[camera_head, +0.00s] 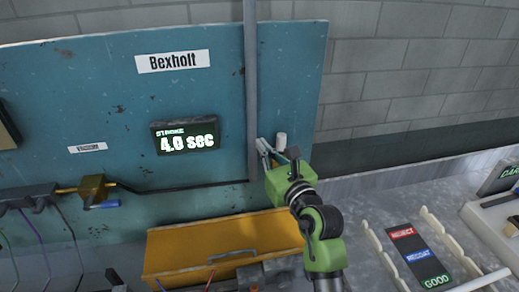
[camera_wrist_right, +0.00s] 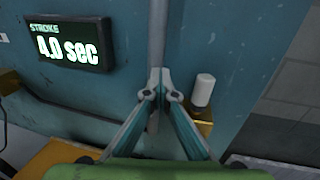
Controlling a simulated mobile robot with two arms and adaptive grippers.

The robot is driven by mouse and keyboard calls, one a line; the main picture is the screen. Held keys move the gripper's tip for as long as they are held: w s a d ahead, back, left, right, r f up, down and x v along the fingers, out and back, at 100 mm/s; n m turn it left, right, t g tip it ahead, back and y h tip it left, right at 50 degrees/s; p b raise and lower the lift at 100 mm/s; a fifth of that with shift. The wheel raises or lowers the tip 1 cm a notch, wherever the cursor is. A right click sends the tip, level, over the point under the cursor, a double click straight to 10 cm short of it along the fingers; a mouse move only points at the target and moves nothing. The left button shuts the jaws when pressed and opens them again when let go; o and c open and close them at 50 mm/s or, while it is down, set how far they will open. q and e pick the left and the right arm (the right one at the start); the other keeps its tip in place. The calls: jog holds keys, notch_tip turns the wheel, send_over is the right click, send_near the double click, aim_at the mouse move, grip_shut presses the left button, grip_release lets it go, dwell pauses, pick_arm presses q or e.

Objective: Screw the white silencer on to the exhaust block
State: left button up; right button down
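The white silencer (camera_wrist_right: 203,90) is a small upright cylinder on top of the brass-yellow exhaust block (camera_wrist_right: 201,128), against the blue panel. I cannot tell how far it is threaded in. In the head view the silencer (camera_head: 281,141) shows just right of my right gripper's fingers; the block is mostly hidden behind my green wrist. My right gripper (camera_head: 265,149) is in front of the grey vertical pipe. In the wrist view its fingertips (camera_wrist_right: 160,80) meet with nothing seen between them, to the left of the silencer and apart from it. My left gripper is not in view.
The grey pipe (camera_head: 251,85) runs down the panel beside the display (camera_head: 186,138) reading 4.0 sec. A brass valve (camera_head: 93,188) with a blue handle is at left. A yellow drawer-like box (camera_head: 190,243) is below. A sorting card (camera_head: 419,256) lies on the bench at right.

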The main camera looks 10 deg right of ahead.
jog(key=shift+a, duration=0.15)
jog(key=c, duration=2.4)
grip_release()
jog(key=shift+d+f, duration=0.1)
jog(key=shift+d, duration=0.15)
jog(key=shift+o, duration=0.2)
jog(key=shift+s+a, duration=0.1)
jog(key=s+d, duration=0.2)
jog(key=s, duration=0.9)
jog(key=shift+s+d, duration=0.15)
jog(key=shift+s, duration=0.15)
